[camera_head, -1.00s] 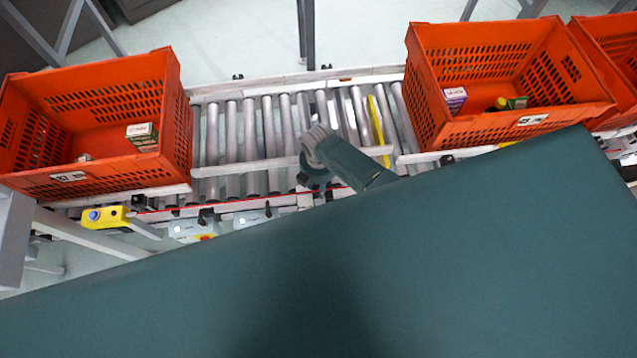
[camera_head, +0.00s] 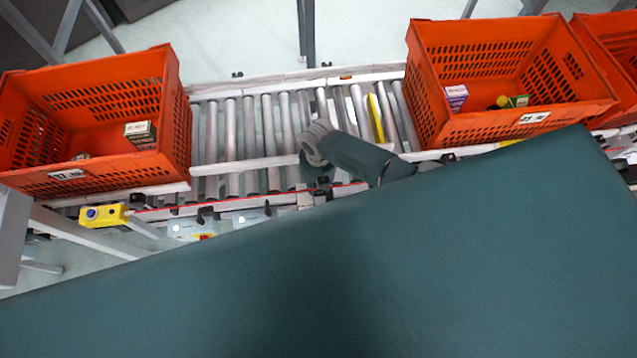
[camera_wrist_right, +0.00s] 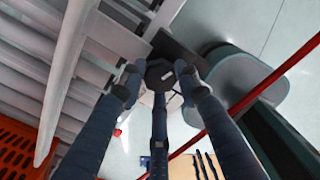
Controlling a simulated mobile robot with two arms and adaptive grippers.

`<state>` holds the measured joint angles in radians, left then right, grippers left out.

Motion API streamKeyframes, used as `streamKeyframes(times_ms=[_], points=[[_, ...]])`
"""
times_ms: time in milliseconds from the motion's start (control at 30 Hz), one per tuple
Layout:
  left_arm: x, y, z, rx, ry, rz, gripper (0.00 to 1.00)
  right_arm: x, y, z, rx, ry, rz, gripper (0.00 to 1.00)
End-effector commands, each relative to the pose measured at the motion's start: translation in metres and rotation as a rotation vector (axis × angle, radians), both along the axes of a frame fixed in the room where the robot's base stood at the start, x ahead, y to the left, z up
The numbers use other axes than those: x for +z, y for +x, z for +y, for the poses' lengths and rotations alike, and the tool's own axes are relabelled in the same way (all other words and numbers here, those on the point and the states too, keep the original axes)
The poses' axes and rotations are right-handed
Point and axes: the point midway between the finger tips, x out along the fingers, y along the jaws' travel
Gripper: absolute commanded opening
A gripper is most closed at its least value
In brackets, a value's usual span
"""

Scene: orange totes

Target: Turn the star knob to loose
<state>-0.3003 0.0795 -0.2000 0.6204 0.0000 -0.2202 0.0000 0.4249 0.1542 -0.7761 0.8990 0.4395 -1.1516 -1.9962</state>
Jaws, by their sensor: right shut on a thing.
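The star knob (camera_wrist_right: 160,73) is dark and round-lobed in the right wrist view, with a small pale mark on its face. The two fingertips of my right gripper (camera_wrist_right: 158,78) close on it from both sides. In the head view my right gripper (camera_head: 316,181) is a small dark shape at the conveyor's near rail, below my arm's grey joint. The knob cannot be made out there. My left gripper is in neither view.
The roller conveyor (camera_head: 231,150) runs between an orange tote (camera_head: 105,172) at left and another (camera_head: 505,122) at right, each holding small boxes. A yellow button box (camera_head: 103,216) hangs at the near left. The middle rollers carry no tote.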

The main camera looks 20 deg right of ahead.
Motion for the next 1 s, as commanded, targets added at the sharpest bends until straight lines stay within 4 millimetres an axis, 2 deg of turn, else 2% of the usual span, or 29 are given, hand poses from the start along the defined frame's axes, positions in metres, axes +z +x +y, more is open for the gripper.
streamKeyframes(times_ms=[400, 1000], points=[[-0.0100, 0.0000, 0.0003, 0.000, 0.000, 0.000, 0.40, -0.0011, -0.0005, -0.0008, 0.255, -0.002, 0.002, 0.06], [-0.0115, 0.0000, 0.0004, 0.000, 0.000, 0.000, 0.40, -0.0003, -0.0008, -0.0003, 0.320, -0.001, 0.002, 0.06]])
